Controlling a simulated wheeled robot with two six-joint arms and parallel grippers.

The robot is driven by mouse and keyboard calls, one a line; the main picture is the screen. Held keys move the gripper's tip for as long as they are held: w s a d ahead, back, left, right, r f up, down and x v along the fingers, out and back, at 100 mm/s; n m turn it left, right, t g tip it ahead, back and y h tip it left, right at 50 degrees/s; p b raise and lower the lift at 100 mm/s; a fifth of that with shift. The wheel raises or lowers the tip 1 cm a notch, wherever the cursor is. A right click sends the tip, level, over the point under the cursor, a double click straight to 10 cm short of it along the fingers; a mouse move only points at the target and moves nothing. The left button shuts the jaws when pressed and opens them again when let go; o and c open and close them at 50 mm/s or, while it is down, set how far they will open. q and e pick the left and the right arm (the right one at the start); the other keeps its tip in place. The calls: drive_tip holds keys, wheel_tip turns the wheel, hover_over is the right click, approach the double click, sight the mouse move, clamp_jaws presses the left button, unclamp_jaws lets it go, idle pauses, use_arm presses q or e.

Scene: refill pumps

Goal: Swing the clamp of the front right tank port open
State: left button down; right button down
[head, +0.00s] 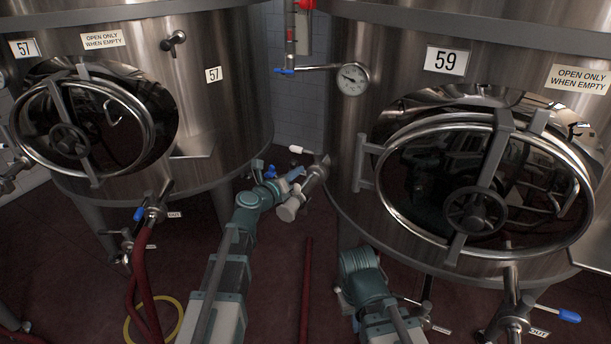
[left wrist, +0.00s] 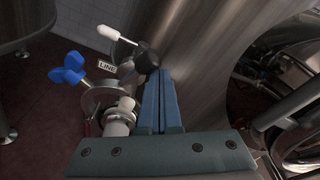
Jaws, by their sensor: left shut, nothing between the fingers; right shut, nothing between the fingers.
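The tank port beside tank 59 (head: 345,120) shows in the left wrist view as a pale pipe stub (left wrist: 120,117) with a steel clamp ring (left wrist: 100,98) and a blue wing nut (left wrist: 68,68). The wing nut also shows in the head view (head: 270,172). A white-tipped lever (left wrist: 108,33) on a dark hub stands just beyond. My left gripper (left wrist: 158,78) is shut and empty, its blue fingertips right of the stub and close below the hub. I cannot tell if they touch. The fingers partly hide the fitting. My right arm shows low in the head view; its gripper is hidden.
Tank 57 (head: 235,110) stands at the left. Tank 59's round door (head: 490,255) juts out at the right. A valve with a blue handle (head: 568,315) is at lower right. Dark red floor shows between the tanks.

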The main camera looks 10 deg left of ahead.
use_arm(q)
drive_tip(key=w+a+r+n, duration=0.1)
drive_tip(key=w+a+n, duration=0.1)
drive_tip(key=a, duration=0.9)
drive_tip(key=shift+w+n+h, duration=0.3)
drive_tip(key=shift+w+h, duration=0.1)
drive_tip(key=shift+w, duration=0.4)
use_arm(e)
drive_tip(key=shift+r, duration=0.25)
use_arm(q)
drive_tip(key=shift+a, duration=0.1)
drive_tip(key=shift+r, duration=0.1)
use_arm(e)
drive_tip(key=shift+r, duration=0.1)
